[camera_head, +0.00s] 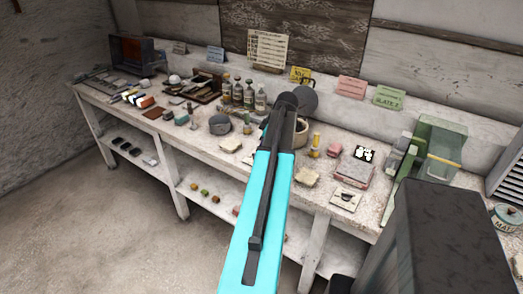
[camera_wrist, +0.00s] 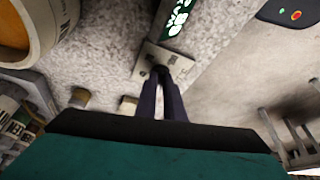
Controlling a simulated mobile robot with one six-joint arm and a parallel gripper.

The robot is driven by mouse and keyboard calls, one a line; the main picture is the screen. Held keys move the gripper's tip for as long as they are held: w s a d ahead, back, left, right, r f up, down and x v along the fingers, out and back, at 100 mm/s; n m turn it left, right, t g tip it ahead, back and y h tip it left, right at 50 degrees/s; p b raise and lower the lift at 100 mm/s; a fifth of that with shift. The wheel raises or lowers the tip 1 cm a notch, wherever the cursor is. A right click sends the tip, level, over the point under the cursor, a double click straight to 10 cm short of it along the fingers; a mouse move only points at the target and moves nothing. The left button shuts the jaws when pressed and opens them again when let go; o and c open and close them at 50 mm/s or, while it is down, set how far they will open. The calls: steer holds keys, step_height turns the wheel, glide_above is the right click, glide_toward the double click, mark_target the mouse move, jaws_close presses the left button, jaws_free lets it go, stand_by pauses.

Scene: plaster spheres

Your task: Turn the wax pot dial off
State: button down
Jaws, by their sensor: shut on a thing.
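The wax pot (camera_wrist: 40,25) is a pale, round pot with amber wax inside, cut off at the top left of the wrist view. In the head view its pale rim (camera_head: 301,133) shows just right of my arm, which hides much of it. In the wrist view my gripper (camera_wrist: 161,76) has its two dark fingers converged on a small dark dial (camera_wrist: 159,70) on a grey plate (camera_wrist: 145,60). The fingers are shut on the dial and cover most of it, so its setting cannot be read. In the head view my arm hides the fingertips.
Several bottles (camera_head: 248,95) stand left of my arm. A yellow bottle (camera_head: 315,145), a pink block (camera_head: 334,149) and a pale box (camera_head: 352,171) lie to the right. A green clear-sided case (camera_head: 440,145) stands farther right. The workbench (camera_head: 150,125) is crowded.

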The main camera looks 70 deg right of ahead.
steer(key=shift+s, duration=0.25)
steer(key=c, duration=1.9)
jaws_free()
steer(key=shift+o, duration=0.2)
steer(key=shift+w, duration=0.1)
steer(key=shift+r, duration=0.1)
steer(key=shift+s+r, duration=0.2)
steer(key=shift+r, duration=0.45)
steer(key=b+v, duration=0.2)
steer(key=v, duration=1)
steer(key=shift+r, duration=0.15)
